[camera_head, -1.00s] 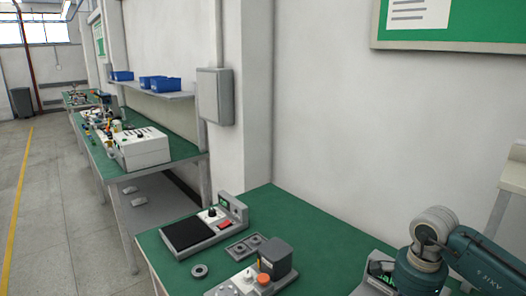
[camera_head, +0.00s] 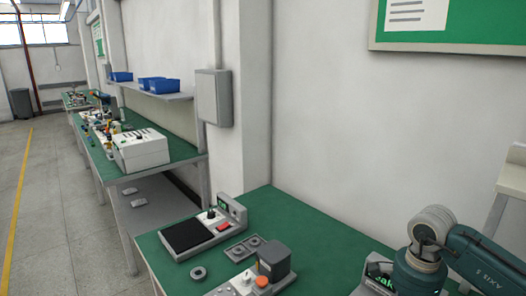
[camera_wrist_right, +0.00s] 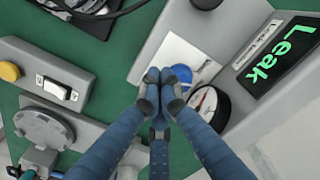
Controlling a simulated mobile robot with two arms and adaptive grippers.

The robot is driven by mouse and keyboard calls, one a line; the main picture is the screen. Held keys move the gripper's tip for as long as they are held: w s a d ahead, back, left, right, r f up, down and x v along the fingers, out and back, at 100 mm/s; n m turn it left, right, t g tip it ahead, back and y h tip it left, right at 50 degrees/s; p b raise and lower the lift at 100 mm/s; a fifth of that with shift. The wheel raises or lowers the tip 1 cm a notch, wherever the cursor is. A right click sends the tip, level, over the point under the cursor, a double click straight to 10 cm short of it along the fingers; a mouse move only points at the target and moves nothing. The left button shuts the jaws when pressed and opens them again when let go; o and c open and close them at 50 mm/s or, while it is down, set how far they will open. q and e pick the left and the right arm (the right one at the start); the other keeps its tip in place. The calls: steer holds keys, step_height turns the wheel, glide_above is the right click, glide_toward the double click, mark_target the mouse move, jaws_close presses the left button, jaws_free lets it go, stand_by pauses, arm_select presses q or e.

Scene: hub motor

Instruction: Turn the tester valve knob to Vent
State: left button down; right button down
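The tester (camera_wrist_right: 262,18) is a grey housing whose display (camera_wrist_right: 275,55) reads "Leak" in green in the right wrist view. A blue valve knob (camera_wrist_right: 208,70) sits on its white plate (camera_wrist_right: 178,50), partly hidden by my fingers. A round gauge (camera_wrist_right: 208,104) is beside it. My right gripper (camera_wrist_right: 164,80) has its fingertips together at the knob's left edge. I cannot see any part of the knob between them. In the head view the tester's green display (camera_head: 384,284) shows at the bottom, partly behind my right arm. My left gripper is out of view.
A rocker switch (camera_wrist_right: 57,90), a yellow button (camera_wrist_right: 9,71), a round grey fitting (camera_wrist_right: 44,128) and a black cable (camera_wrist_right: 85,10) lie left of the gripper. On the green bench (camera_head: 325,235) stand a scale-like device (camera_head: 190,234) and a control box (camera_head: 262,281).

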step_height(320, 180, up, 4)
steer(key=shift+p, duration=0.8)
